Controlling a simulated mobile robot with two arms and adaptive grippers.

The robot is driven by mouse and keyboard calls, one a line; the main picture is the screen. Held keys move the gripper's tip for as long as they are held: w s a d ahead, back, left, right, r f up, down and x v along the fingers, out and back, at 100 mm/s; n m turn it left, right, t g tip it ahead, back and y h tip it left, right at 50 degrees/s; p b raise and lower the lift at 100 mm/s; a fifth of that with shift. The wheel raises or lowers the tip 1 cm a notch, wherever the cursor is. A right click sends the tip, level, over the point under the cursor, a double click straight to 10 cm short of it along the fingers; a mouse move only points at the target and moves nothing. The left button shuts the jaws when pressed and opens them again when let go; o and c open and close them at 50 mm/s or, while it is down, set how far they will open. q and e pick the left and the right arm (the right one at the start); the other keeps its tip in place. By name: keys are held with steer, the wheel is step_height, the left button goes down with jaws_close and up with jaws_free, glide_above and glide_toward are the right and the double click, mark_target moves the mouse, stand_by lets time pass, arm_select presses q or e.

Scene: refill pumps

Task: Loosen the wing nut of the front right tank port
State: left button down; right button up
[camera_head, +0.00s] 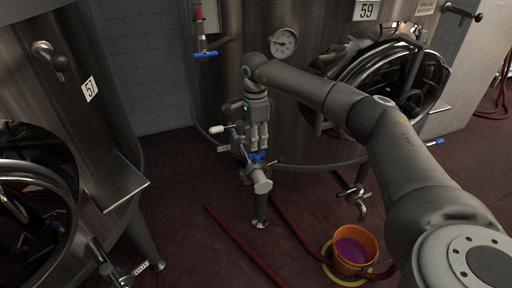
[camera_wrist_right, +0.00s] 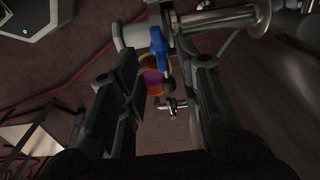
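The tank port (camera_head: 259,182) is a metal fitting low on the front of tank 59, with a blue handle (camera_head: 256,156) just above it. My right gripper (camera_head: 259,145) points down at this fitting, its fingertips just above or beside the blue part. In the right wrist view the gripper (camera_wrist_right: 168,68) is open, with a visible gap between its dark fingers. The blue handle (camera_wrist_right: 160,48) shows between and beyond the fingertips; contact cannot be told. I cannot make out a separate wing nut with certainty. My left gripper is not in view.
An orange bucket (camera_head: 356,250) with purple liquid stands on the red floor at front right. Red hoses (camera_head: 245,248) lie on the floor. Another metal valve fitting (camera_head: 357,192) hangs right of the port. Tank 57 (camera_head: 85,110) stands at left, with open floor between.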

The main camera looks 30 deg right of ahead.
step_height(320, 180, up, 7)
steer(key=shift+r, duration=0.15)
stand_by(0.5)
